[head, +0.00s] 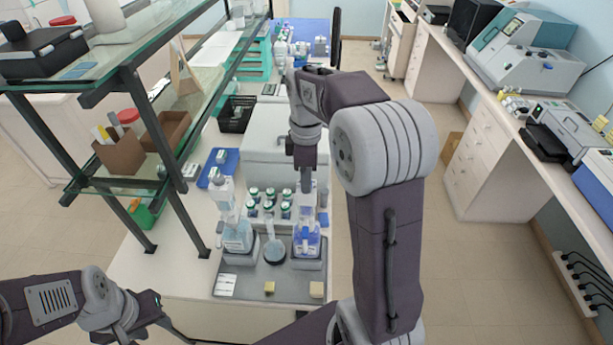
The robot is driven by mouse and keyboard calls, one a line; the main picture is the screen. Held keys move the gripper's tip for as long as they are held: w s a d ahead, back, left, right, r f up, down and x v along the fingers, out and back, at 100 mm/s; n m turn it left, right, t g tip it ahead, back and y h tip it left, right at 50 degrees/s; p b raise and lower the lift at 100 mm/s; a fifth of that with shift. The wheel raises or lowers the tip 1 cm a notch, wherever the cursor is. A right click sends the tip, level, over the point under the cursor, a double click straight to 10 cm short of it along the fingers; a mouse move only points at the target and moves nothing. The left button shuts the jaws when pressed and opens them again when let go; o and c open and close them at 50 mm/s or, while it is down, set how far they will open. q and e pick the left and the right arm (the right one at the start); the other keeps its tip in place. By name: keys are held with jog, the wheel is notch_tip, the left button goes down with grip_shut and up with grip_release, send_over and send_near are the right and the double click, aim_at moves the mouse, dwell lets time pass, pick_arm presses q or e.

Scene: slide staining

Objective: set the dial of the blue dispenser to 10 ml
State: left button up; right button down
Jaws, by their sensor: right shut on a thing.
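The blue dispenser (307,240), a bottle with blue contents, stands upright on the right part of a grey tray (262,281) on the bench. My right gripper (306,188) reaches straight down over it and is shut on the top of the dispenser. The dial and its setting are hidden or too small to read. My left gripper (160,308) is low at the left, away from the tray and seen edge-on; its jaws cannot be made out.
A second dispenser bottle (238,238) and a round flask (274,250) stand left of the blue dispenser. Several green-capped bottles (269,198) stand behind. Two small yellowish blocks (317,290) lie at the tray's front. A glass-shelf rack (133,90) rises at the left.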

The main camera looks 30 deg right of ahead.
dwell(0.3)
jog(key=c, duration=1.1)
grip_release()
notch_tip(320, 180, up, 9)
jog(key=shift+r, duration=0.1)
